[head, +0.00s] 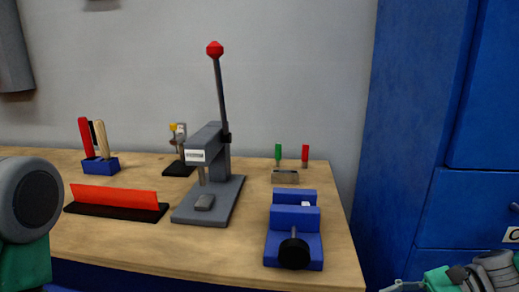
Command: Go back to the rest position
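The task names no object, only my arms. At the left edge of the head view, a round grey joint and a green link of my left arm show. The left gripper itself is outside the picture. In the bottom right corner, green and grey parts of my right arm show, with a thin grey piece that seems to be part of my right gripper (402,286). It is cut off by the lower edge, so its opening and anything in it cannot be seen. It is to the right of the workbench (140,237), apart from the things on it.
On the bench stand a grey lever press (212,147) with a red knob, a blue vise (293,222), a red strip on a black base (115,197), a blue tool holder (101,165) and a small block (285,177) near green and red handles. A blue cabinet (410,130) stands right.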

